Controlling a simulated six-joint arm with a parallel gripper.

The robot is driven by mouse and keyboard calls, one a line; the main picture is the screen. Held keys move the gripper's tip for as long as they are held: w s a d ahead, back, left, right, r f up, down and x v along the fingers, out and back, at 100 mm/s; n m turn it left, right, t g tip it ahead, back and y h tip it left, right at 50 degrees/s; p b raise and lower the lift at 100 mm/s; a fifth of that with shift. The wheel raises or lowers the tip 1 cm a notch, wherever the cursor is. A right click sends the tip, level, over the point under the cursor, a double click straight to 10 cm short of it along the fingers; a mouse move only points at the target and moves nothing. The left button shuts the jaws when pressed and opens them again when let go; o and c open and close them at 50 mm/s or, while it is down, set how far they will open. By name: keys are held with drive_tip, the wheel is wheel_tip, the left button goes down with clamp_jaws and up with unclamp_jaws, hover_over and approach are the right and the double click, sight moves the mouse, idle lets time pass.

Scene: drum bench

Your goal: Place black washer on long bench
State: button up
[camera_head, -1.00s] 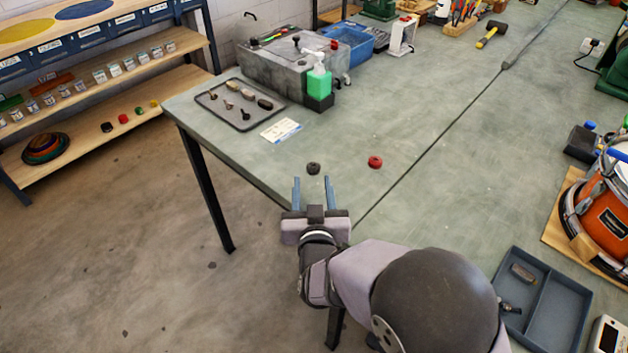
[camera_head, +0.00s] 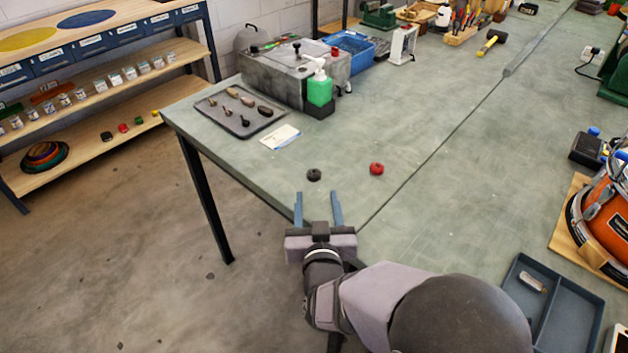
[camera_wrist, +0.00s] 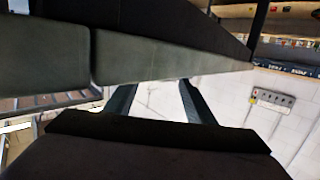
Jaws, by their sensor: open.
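A small black washer (camera_head: 314,175) lies on the long bench (camera_head: 420,130) close to its front left edge. A red washer (camera_head: 376,169) lies to its right, apart from it. My gripper (camera_head: 318,194) is open and empty, just short of the black washer, with its two blue fingers pointing toward it. In the wrist view the gripper (camera_wrist: 155,88) points past the bench's edge (camera_wrist: 170,66) toward shelves and wall, and no washer shows there.
A dark tray (camera_head: 240,110) with several small tools, a white card (camera_head: 280,137) and a green bottle (camera_head: 319,88) stand at the back left. A blue-grey divided tray (camera_head: 555,305) and an orange drum (camera_head: 605,220) are at the right. The bench middle is clear.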

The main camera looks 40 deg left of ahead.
sight(314, 176)
drive_tip(key=shift+w, duration=0.1)
drive_tip(key=shift+r+p+x, duration=0.2)
drive_tip(key=shift+p+x, duration=0.25)
drive_tip(key=shift+x, duration=1.35)
drive_tip(key=shift+r+p+x, duration=0.2)
drive_tip(key=shift+p+x, duration=0.2)
drive_tip(key=shift+x, duration=1.4)
drive_tip(key=shift+a, duration=0.15)
drive_tip(key=shift+c, duration=0.3)
drive_tip(key=c, duration=1.1)
